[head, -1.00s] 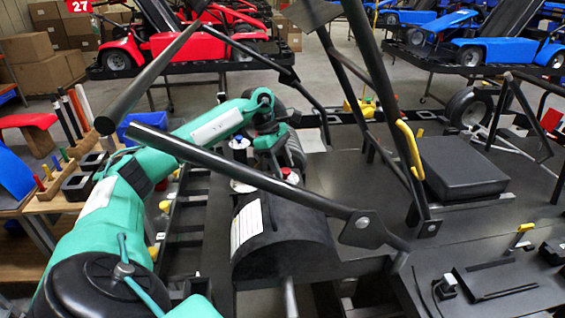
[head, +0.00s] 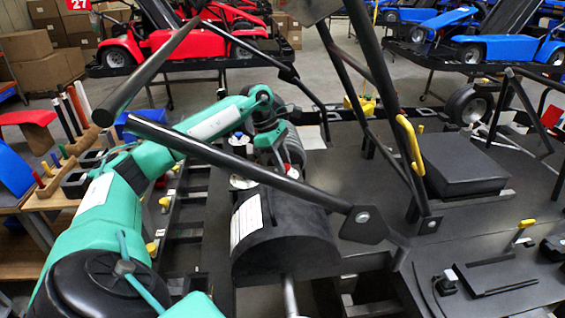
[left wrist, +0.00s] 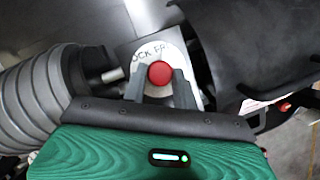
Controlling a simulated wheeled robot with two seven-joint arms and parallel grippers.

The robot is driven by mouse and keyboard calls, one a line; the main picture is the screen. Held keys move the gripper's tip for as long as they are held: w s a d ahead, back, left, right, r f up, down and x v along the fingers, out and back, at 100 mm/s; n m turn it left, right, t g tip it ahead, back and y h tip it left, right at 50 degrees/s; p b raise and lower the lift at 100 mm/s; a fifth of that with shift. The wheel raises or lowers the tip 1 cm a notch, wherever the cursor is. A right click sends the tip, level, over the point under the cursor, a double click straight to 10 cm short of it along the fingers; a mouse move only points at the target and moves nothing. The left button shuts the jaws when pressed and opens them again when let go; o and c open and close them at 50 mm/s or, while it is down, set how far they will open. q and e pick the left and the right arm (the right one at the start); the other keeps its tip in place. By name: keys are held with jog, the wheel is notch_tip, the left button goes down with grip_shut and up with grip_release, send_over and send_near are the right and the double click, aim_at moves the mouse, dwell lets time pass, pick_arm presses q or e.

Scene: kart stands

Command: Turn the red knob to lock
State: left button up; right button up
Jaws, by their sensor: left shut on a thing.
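The red knob (left wrist: 161,74) is in the middle of the left wrist view, on a white round label plate (left wrist: 176,58) with dark letters that are partly hidden. My left gripper (left wrist: 163,86) has its two grey fingers on either side of the knob and is shut on it. In the head view my left gripper (head: 278,160) reaches in behind the black rounded tank, and a small red spot of the knob (head: 289,169) shows there. My right gripper is not in view.
A black rounded tank (head: 290,235) with a white label stands in front of the gripper. Black frame tubes (head: 245,172) cross close to my left arm. A grey ribbed part (left wrist: 33,95) lies left of the gripper. A black seat pad (head: 462,165) is to the right.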

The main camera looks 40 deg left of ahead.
pick_arm(q)
jog(key=shift+s+f+n+t+b, duration=0.1)
jog(key=shift+n+t+b, duration=0.55)
jog(key=shift+n, duration=0.55)
jog(key=n+y+b, duration=0.1)
jog(key=n, duration=0.1)
jog(key=shift+s+d+n, duration=0.1)
jog(key=shift+n, duration=0.2)
jog(key=n+t+y+b, duration=0.1)
jog(key=n, duration=0.2)
jog(key=shift+d+n+b, duration=0.1)
jog(key=shift+n+b, duration=0.2)
jog(key=shift+b, duration=0.1)
jog(key=n+y, duration=0.1)
jog(key=n, duration=0.2)
jog(key=shift+d+t+b, duration=0.15)
jog(key=shift+t+b, duration=0.2)
jog(key=shift+b, duration=0.05)
jog(key=shift+n+y, duration=0.7)
jog(key=shift+n, duration=0.8)
jog(key=shift+d, duration=0.1)
jog(key=o, duration=1)
jog(key=shift+s, duration=0.1)
jog(key=shift+c, duration=0.2)
